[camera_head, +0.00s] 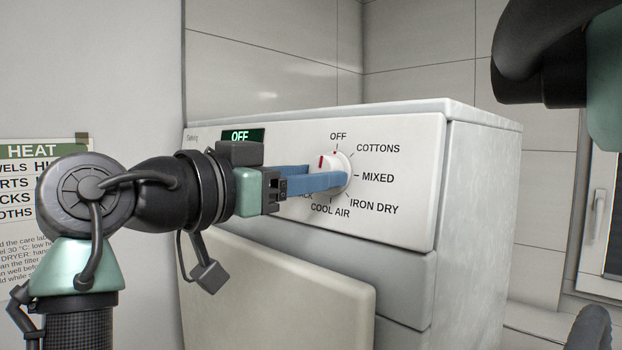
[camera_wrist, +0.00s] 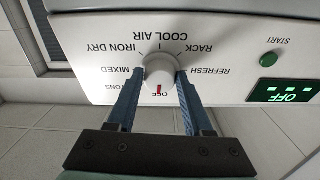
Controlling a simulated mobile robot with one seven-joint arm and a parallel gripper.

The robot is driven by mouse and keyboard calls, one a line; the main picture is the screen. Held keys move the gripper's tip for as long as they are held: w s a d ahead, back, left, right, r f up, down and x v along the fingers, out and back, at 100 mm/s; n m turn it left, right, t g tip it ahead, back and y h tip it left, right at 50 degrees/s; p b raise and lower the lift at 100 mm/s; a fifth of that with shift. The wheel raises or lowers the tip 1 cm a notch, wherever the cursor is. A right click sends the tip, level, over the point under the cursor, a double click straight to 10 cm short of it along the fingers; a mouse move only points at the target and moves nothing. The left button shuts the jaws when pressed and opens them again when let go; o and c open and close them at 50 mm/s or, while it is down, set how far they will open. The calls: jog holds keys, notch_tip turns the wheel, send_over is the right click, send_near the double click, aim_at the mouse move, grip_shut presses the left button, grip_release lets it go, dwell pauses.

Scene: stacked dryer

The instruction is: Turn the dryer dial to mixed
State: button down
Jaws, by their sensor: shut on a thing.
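The dryer dial (camera_head: 330,162) is a white round knob with a red mark, on the dryer's front panel (camera_head: 410,225). Labels around it include OFF, COTTONS, MIXED (camera_head: 378,178), IRON DRY and COOL AIR. In the wrist view the dial (camera_wrist: 159,70) has its red mark at the OFF label. My gripper (camera_head: 335,178) is shut on the dial, with one blue finger on each side of it. In the wrist view the gripper (camera_wrist: 158,80) shows both fingertips at the dial's sides. The fingers hide some labels in the head view.
A green display (camera_head: 241,135) reads OFF, left of the dial. A green START button (camera_wrist: 268,59) shows in the wrist view. A HEAT notice (camera_head: 45,185) hangs on the left wall. Below the panel is a pale door (camera_head: 290,300).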

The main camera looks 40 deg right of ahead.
jog(key=m+g, duration=0.1)
jog(key=m, duration=0.8)
jog(key=m+g+y, duration=0.1)
jog(key=m, duration=0.3)
jog(key=shift+w+r+m+g+b, duration=0.3)
jog(key=shift+r+b, duration=0.05)
jog(key=shift+m+y+p, duration=0.4)
jog(key=shift+m+y, duration=0.1)
jog(key=shift+m, duration=1.9)
jog(key=shift+c, duration=1.6)
grip_release()
